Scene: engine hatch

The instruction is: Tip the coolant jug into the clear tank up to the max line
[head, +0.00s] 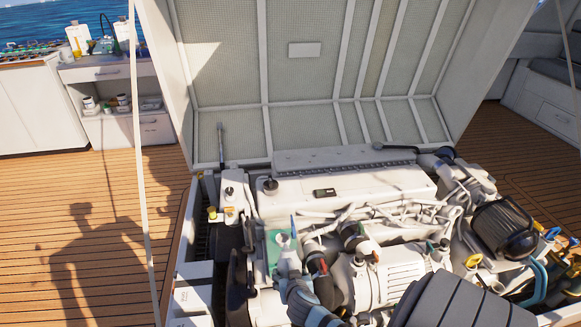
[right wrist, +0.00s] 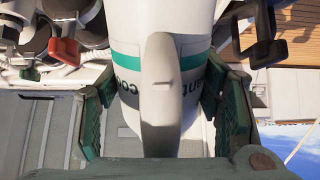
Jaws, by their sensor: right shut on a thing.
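The coolant jug (right wrist: 205,75) is white with a teal band and part of the word "coolant". In the right wrist view its pale handle stands towards the camera. My right gripper (right wrist: 165,100) is shut on the jug, with a green-padded finger on each side of it. In the head view the jug (head: 288,261) shows as a small white shape, and my right gripper (head: 291,280) is just below it. A greenish tank (head: 272,246) is directly behind and left of the jug. Its max line and the jug's mouth cannot be made out. My left gripper is not in view.
The engine (head: 385,275) with its hoses and caps fills the space right of the jug. The raised hatch lid (head: 305,80) stands behind. A black round filter (head: 504,228) is at the right. The wooden deck (head: 80,220) at the left is clear.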

